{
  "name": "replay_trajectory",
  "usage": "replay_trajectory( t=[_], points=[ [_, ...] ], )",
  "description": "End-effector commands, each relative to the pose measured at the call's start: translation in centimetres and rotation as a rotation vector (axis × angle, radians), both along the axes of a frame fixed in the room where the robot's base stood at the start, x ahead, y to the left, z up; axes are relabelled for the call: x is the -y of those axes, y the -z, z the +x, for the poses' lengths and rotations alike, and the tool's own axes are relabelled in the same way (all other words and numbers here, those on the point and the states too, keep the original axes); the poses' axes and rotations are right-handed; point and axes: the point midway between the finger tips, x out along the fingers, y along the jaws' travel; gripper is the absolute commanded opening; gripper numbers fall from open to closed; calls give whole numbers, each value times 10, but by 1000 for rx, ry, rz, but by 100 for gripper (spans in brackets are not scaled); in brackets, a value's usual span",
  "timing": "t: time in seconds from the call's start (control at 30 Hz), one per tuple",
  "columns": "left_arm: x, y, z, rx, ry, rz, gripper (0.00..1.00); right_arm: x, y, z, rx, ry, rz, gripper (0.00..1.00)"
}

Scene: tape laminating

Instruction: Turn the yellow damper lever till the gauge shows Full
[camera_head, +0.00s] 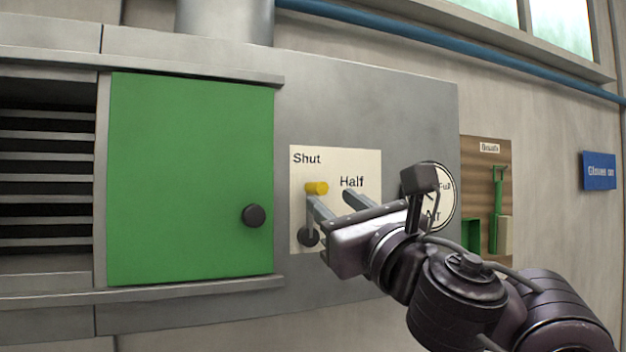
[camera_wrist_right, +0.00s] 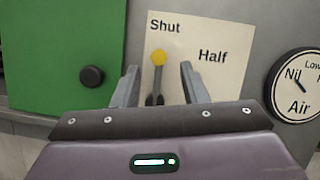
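The damper lever has a yellow knob (camera_head: 317,187) and stands roughly upright under the word Shut on a cream plate (camera_head: 364,162); the plate also reads Half. In the right wrist view the knob (camera_wrist_right: 158,57) shows between my finger tips. My right gripper (camera_head: 333,199) is open, its fingers pointing at the plate on either side of the lever in the picture; I see no contact. The round gauge (camera_head: 444,189) is partly hidden by my arm in the head view. In the right wrist view the gauge (camera_wrist_right: 299,99) has its needle near Nil. My left gripper is out of view.
A green door (camera_head: 190,180) with a black knob (camera_head: 254,215) is left of the plate, beside dark slats. A wooden board (camera_head: 478,165) with green tools hangs on the right, and a blue sign (camera_head: 598,171) is farther right. A blue pipe (camera_head: 450,51) runs above.

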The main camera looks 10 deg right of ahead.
Motion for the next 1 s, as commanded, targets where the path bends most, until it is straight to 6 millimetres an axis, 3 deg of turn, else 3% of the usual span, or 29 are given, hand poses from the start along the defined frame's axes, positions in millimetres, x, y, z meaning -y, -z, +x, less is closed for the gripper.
replay_trajectory(
  t=[0.2, 0.4, 0.73, 1.0],
  points=[
    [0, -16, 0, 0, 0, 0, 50, -9, -16, 33, -4, 0, 6, 40],
    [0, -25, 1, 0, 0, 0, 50, -15, -23, 53, -3, -1, 5, 40],
    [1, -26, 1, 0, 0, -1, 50, -16, -23, 58, -2, 0, 5, 40],
    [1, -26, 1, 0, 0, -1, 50, -16, -23, 58, -2, 0, 6, 7]
  ],
)
